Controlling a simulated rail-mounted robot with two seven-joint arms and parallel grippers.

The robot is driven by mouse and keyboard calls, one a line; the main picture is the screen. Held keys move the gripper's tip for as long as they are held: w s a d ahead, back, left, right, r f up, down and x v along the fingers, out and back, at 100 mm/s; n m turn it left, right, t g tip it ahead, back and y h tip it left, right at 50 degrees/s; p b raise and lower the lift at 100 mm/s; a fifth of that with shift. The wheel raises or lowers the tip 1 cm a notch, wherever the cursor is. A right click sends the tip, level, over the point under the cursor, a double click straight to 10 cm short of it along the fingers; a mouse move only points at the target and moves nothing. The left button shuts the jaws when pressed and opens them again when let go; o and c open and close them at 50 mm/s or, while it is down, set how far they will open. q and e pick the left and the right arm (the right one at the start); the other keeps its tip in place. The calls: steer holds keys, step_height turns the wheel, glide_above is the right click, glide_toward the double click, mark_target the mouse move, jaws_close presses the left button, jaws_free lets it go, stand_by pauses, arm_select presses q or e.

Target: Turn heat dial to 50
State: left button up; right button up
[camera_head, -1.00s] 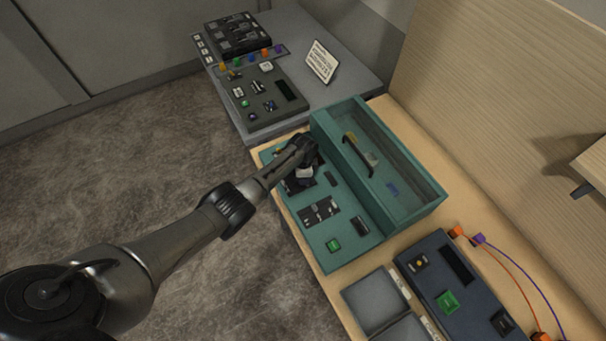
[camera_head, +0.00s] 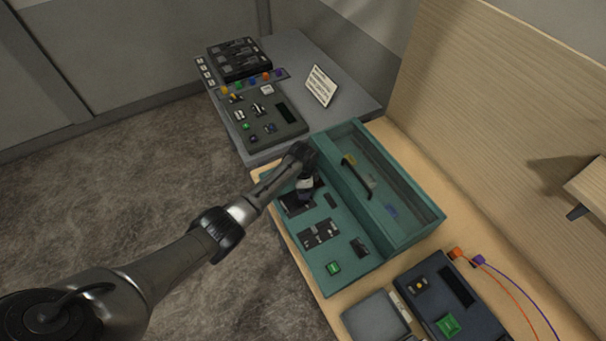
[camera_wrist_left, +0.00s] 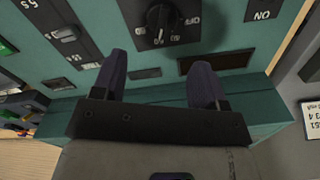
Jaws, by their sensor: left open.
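A teal console (camera_head: 353,285) stands on the wooden bench. In the left wrist view, a black round dial (camera_wrist_left: 160,19) sits on a dark plate on the teal face, with white markings around it too cut off to read. My left gripper (camera_head: 304,192) is over the upper left part of this console; in the left wrist view its two dark fingers (camera_wrist_left: 155,75) are spread apart with nothing between them. The dial lies past the fingertips, roughly between their lines, and looks apart from them. In the head view the gripper hides most of the dial. My right gripper is not in view.
The console has a raised teal tray wall (camera_head: 437,213) on its right. A slide switch (camera_wrist_left: 65,33) is beside the dial plate. A grey table (camera_head: 350,100) with another control panel (camera_head: 270,118) stands behind. A dark blue box (camera_head: 470,310) with cables is at front right.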

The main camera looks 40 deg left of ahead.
arm_select(q)
step_height(320, 180, up, 7)
stand_by(0.3)
steer(key=shift+f, duration=0.1)
stand_by(0.4)
